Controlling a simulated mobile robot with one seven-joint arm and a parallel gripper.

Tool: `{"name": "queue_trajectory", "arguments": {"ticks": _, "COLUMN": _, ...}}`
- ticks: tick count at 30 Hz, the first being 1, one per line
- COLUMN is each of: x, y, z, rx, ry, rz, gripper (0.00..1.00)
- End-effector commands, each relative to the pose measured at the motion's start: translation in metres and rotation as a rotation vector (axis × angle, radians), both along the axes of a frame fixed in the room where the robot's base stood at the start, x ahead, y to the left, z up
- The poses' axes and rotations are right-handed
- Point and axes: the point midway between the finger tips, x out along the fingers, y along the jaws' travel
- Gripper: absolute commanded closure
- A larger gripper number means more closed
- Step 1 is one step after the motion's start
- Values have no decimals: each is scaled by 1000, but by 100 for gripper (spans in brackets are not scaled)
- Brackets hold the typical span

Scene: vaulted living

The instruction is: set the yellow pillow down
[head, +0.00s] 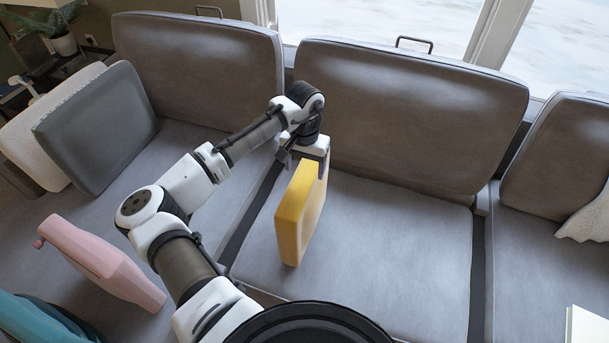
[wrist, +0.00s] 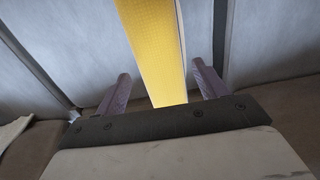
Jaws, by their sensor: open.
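The yellow pillow (head: 299,212) stands on edge on the grey sofa seat (head: 400,250), just right of the dark gap between two seat cushions. My gripper (head: 308,160) is over the pillow's upper end, pointing down. In the wrist view the pillow (wrist: 157,50) runs between the two fingers of my gripper (wrist: 160,88), with a visible gap on each side. The fingers are open and do not appear to touch it. The pillow's lower edge appears to rest on the seat, though the exact contact is hard to tell.
Brown back cushions (head: 410,110) rise close behind my gripper. A grey pillow (head: 95,128) and a whitish pillow (head: 45,125) lean at the left. The seat right of the yellow pillow is clear.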

Motion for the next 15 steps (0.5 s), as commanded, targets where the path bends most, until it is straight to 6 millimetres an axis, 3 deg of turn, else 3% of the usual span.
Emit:
{"name": "queue_trajectory", "arguments": {"ticks": 9, "x": 0, "y": -1, "z": 62, "rx": -1, "ry": -2, "rz": -2, "gripper": 28}}
{"name": "queue_trajectory", "arguments": {"ticks": 15, "x": 0, "y": 0, "z": 80, "rx": 1, "ry": 0, "rz": -2, "gripper": 28}}
